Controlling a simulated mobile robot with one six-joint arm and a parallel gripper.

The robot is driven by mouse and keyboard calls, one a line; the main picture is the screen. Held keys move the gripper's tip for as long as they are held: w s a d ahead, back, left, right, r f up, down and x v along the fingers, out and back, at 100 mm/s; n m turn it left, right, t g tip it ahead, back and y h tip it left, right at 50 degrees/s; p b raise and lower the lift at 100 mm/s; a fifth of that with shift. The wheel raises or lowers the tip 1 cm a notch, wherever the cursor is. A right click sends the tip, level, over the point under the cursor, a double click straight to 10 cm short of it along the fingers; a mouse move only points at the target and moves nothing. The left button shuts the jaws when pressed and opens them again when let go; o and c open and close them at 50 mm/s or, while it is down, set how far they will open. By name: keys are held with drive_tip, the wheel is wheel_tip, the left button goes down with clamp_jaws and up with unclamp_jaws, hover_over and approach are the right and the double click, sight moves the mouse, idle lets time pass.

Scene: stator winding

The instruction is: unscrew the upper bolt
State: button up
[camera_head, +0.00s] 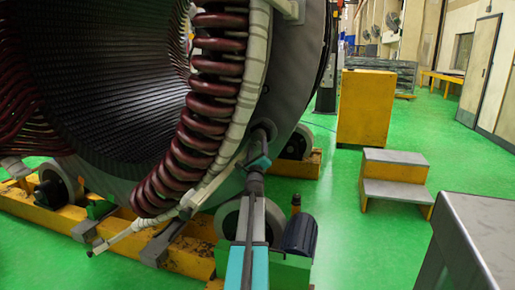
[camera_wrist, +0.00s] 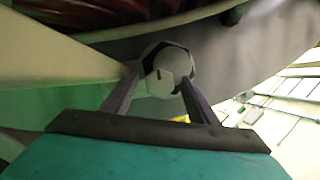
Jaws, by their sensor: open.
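The bolt (camera_wrist: 166,74) shows in the wrist view as a pale, faceted head against the grey stator face. My gripper (camera_wrist: 160,78) is open, with one dark finger at the left of the bolt head and one at the right. The fingertips reach the sides of the head; whether they touch it I cannot tell. In the head view my gripper (camera_head: 263,135) is at the lower right rim of the stator (camera_head: 296,75), beside the wrapped winding ring. The bolt cannot be made out there.
Dark red coils (camera_head: 208,105) and a pale wrapped ring (camera_head: 253,75) curve close on the left of my gripper. A yellow cradle (camera_head: 190,257) with rollers supports the stator. Yellow steps (camera_head: 395,180) and a yellow cabinet (camera_head: 365,108) stand right, on open green floor.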

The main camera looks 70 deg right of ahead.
drive_tip(key=shift+w+d+r, duration=0.2)
drive_tip(key=shift+d, duration=0.45)
drive_tip(key=c, duration=1.1)
drive_tip(key=shift+o, duration=0.2)
